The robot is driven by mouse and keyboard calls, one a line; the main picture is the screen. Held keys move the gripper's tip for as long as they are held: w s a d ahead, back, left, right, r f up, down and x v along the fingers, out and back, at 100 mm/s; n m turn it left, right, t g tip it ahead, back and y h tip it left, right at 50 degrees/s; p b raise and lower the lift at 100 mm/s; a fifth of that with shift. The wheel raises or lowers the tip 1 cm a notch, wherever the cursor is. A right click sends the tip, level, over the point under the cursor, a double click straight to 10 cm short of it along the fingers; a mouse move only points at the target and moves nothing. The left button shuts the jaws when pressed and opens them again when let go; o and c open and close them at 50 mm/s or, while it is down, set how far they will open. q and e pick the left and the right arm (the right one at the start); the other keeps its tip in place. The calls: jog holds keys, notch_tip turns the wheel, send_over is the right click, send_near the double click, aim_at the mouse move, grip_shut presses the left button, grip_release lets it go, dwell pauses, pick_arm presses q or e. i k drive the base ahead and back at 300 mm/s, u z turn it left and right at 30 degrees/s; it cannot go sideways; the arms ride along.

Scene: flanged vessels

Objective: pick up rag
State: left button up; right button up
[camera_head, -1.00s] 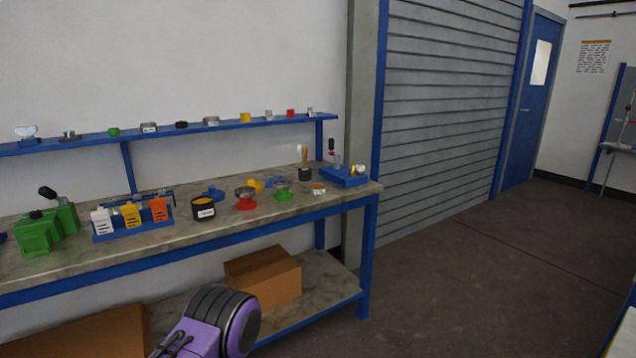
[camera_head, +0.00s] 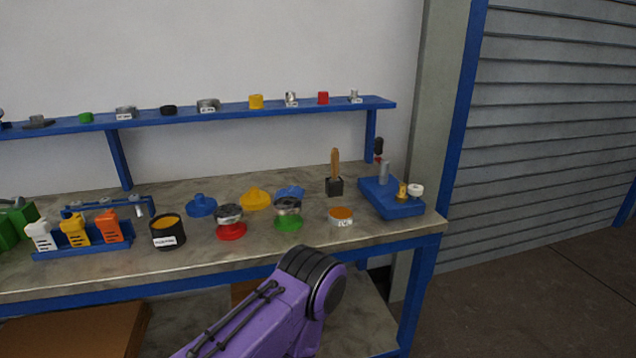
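A small blue, crumpled-looking item (camera_head: 289,191) lies on the workbench behind a metal vessel on a green base. It may be the rag, but it is small and partly hidden, so I cannot be sure. A purple arm link of mine with a dark round joint comes in from the bottom, in front of the bench edge. Neither of my grippers is in view.
The workbench (camera_head: 110,277) also holds a green-based vessel (camera_head: 289,214), a red-based vessel (camera_head: 230,220), a black tub (camera_head: 167,232), a brush in a holder (camera_head: 335,178) and a blue fixture (camera_head: 391,198). A blue shelf (camera_head: 220,113) with small parts runs above.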

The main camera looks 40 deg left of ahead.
aim_at(297, 191)
jog(key=i, duration=0.2)
jog(key=u, duration=1.35)
